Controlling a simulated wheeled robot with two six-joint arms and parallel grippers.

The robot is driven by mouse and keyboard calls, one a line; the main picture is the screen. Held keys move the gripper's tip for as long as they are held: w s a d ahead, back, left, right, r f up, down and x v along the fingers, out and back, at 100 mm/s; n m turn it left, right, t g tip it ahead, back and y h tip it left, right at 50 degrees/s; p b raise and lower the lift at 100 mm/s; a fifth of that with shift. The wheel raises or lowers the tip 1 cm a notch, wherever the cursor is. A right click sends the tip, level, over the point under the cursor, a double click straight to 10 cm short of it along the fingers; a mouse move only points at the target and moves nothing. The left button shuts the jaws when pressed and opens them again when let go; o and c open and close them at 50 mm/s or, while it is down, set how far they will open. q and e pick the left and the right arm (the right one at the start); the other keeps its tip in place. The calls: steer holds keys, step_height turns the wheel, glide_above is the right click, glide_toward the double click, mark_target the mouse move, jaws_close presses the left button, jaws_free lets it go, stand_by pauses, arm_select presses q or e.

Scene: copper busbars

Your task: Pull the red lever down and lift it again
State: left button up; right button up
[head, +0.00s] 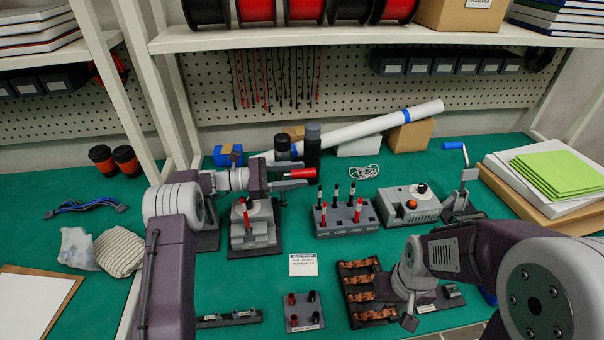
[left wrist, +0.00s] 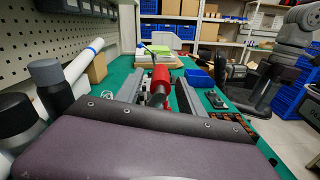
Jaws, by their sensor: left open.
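The red lever handle (head: 302,173) sticks out to the right beside the fingers of my left gripper (head: 290,179), raised above the bench. In the left wrist view the red handle (left wrist: 161,78) with its grey rod lies between the two open fingers (left wrist: 160,92). I cannot tell if either finger touches it. The lever's mount is largely hidden by my left arm and gripper. My right gripper (head: 410,321) hangs low at the front right, over the copper busbar tray's right side, pointing down; its jaws are not clear.
A copper busbar tray (head: 345,286) lies in front.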

arm_select(q)
steer(key=shift+w+d, duration=0.2)
steer(key=shift+d, duration=0.8)
jaws_close()
stand_by(0.7)
